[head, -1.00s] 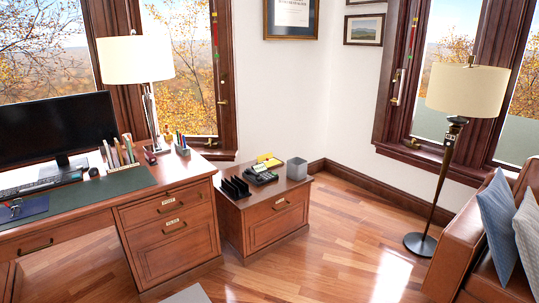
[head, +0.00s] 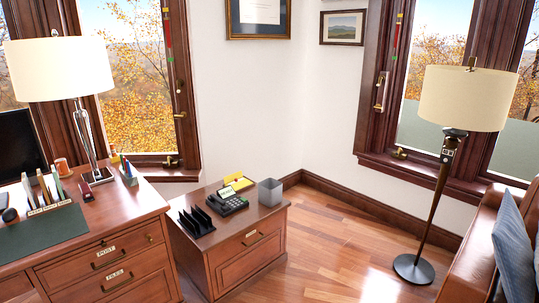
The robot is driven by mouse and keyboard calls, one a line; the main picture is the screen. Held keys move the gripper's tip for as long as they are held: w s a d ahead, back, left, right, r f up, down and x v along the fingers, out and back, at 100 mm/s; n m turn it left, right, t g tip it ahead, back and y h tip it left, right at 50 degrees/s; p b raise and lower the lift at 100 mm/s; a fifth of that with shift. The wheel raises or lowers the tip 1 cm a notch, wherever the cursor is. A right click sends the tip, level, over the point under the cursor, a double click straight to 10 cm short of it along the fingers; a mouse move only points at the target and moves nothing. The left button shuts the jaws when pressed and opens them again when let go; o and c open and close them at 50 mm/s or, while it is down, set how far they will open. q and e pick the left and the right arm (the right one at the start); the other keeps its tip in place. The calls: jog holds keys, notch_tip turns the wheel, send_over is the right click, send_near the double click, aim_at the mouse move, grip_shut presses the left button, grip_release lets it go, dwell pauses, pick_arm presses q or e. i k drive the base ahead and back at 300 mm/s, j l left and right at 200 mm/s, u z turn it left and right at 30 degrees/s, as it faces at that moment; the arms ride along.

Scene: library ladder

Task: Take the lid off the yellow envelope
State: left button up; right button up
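A small yellow item (head: 238,182), perhaps the yellow envelope, is on the low wooden cabinet (head: 255,243), at its back edge behind a dark desk phone (head: 229,203). It is too small to make out a lid on it or any separate part. Neither of my grippers shows in the head view.
A black slotted rack (head: 197,222) and a grey open bin (head: 270,192) also stand on the cabinet. The desk (head: 125,225) with a lamp (head: 60,70) is at left. A floor lamp (head: 462,98) and sofa (head: 470,255) are at right. Wooden floor (head: 335,240) between is clear.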

aim_at(244, 183)
jog(key=i+z, duration=0.15)
jog(key=i, duration=0.4)
jog(key=i+z, duration=0.15)
jog(key=i, duration=0.45)
jog(key=i+j+z, duration=0.15)
jog(key=i, duration=0.4)
jog(key=i+j+z, duration=0.15)
jog(key=i, duration=0.45)
jog(key=i+z, duration=0.3)
jog(key=i, duration=1.05)
jog(key=i+u, duration=0.45)
jog(key=i+l+u, duration=0.25)
jog(key=u, duration=0.2)
jog(key=i+u, duration=0.2)
jog(key=u, duration=0.25)
jog(key=i+l+u, duration=0.15)
jog(key=u, duration=0.3)
jog(key=i+l+u, duration=0.15)
jog(key=u, duration=0.35)
jog(key=i+l+u, duration=0.15)
jog(key=u, duration=0.3)
jog(key=l+u, duration=0.45)
jog(key=i+j, duration=0.05)
